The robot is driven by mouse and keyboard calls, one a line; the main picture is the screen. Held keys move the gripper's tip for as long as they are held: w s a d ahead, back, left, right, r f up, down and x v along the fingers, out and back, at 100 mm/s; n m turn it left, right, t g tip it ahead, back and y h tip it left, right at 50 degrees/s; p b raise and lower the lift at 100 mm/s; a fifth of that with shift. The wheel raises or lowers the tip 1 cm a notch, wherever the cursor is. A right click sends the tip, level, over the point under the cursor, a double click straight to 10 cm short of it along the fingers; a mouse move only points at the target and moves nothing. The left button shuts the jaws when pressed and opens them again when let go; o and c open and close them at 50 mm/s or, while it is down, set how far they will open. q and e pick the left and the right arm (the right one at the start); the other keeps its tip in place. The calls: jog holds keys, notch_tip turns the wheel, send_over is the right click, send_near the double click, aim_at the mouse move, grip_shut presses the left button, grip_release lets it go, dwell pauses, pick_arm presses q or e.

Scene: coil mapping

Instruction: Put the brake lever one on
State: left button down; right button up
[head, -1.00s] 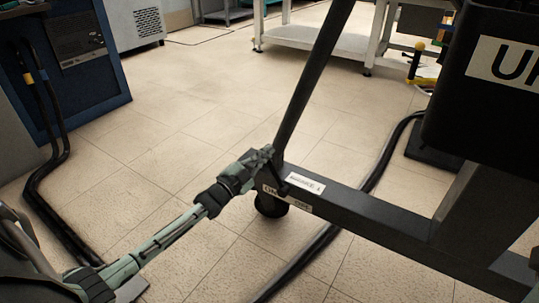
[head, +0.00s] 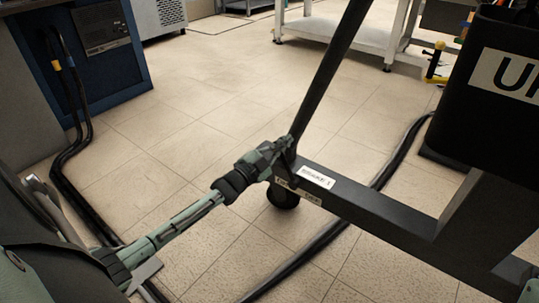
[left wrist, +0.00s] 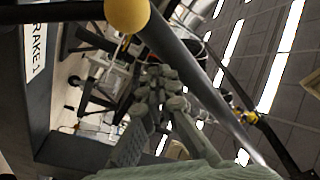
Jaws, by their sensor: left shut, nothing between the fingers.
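The brake one station is the near end of a dark beam (head: 390,213) with a white label (head: 317,177) on top; its lettering is small in the head view but reads BRAKE 1 in the left wrist view (left wrist: 37,50). A yellow ball knob (left wrist: 127,15), apparently the lever's, is at the top of the left wrist view. The lever itself is not clear in the head view, where my gripper covers that spot. My left gripper (head: 287,150) is shut and empty at the beam's end, beside the slanted post's foot; it also shows in the left wrist view (left wrist: 168,88). Contact cannot be told.
A dark slanted post (head: 325,75) rises from the beam's end. A black bin (head: 500,105) stands at the right. Black cables (head: 385,170) run over the floor behind the beam. A blue cabinet (head: 85,55) is at the left.

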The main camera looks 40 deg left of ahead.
pick_arm(q)
jog(key=s+a+f+p, duration=0.1)
jog(key=s, duration=0.7)
jog(key=shift+s+a+f, duration=0.15)
jog(key=shift+f, duration=0.05)
pick_arm(e)
jog(key=shift+w+a+f+g, duration=0.4)
jog(key=shift+w+a+g, duration=0.1)
jog(key=shift+w+g, duration=0.25)
jog(key=shift+w+a+f+g, duration=0.35)
jog(key=shift+w+a+g, duration=0.1)
jog(key=shift+w+g, duration=0.3)
pick_arm(q)
jog(key=shift+s, duration=0.1)
